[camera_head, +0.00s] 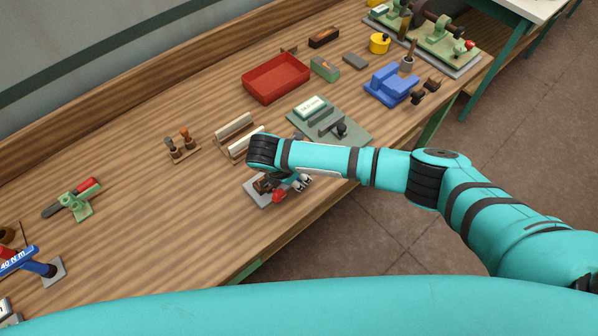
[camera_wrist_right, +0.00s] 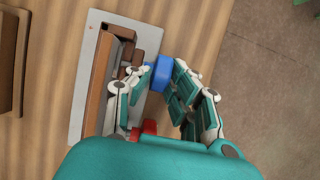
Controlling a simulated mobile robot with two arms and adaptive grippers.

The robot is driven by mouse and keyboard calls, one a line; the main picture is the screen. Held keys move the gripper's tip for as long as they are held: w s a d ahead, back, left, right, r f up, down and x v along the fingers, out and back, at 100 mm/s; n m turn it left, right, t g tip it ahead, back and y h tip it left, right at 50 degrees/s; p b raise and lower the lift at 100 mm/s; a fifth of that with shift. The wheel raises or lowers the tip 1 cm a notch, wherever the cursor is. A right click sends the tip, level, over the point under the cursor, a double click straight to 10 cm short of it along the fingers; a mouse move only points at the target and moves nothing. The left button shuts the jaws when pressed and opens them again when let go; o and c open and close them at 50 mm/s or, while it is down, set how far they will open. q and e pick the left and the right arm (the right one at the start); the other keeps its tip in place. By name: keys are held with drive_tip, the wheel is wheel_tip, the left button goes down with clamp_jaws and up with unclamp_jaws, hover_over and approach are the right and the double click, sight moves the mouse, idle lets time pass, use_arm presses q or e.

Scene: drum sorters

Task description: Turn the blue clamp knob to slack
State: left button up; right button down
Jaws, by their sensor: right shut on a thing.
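The blue clamp knob (camera_wrist_right: 161,73) is between the fingertips of my right gripper (camera_wrist_right: 163,77) in the right wrist view. The gripper is shut on it, with a finger on each side. The knob sits at one end of a brown clamp block (camera_wrist_right: 121,62) on a grey base plate (camera_wrist_right: 79,112). A red knob (camera_wrist_right: 149,127) shows lower down between the fingers, partly hidden by my wrist. In the head view my right gripper (camera_head: 299,184) is over the same base plate (camera_head: 256,196), beside the red knob (camera_head: 279,196), and the blue knob cannot be made out. My left gripper is not in view.
Wooden blocks with pale bars (camera_head: 233,127) and a grey-green fixture (camera_head: 352,136) stand just behind my right arm. A red tray (camera_head: 277,78) and a blue fixture (camera_head: 390,88) are further back. The bench's front edge is close to the clamp. Bare wood lies to its left.

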drive_tip(key=shift+a+t+h, duration=0.2)
drive_tip(key=shift+t+h, duration=0.4)
drive_tip(key=shift+h, duration=0.3)
drive_tip(key=c, duration=1.3)
unclamp_jaws()
drive_tip(key=shift+f, duration=0.1)
drive_tip(key=shift+o, duration=0.2)
drive_tip(key=v, duration=1.1)
drive_tip(key=shift+f, duration=0.1)
drive_tip(key=shift+s+a+r, duration=0.25)
drive_tip(key=shift+a+r, duration=0.05)
drive_tip(key=shift+r, duration=0.15)
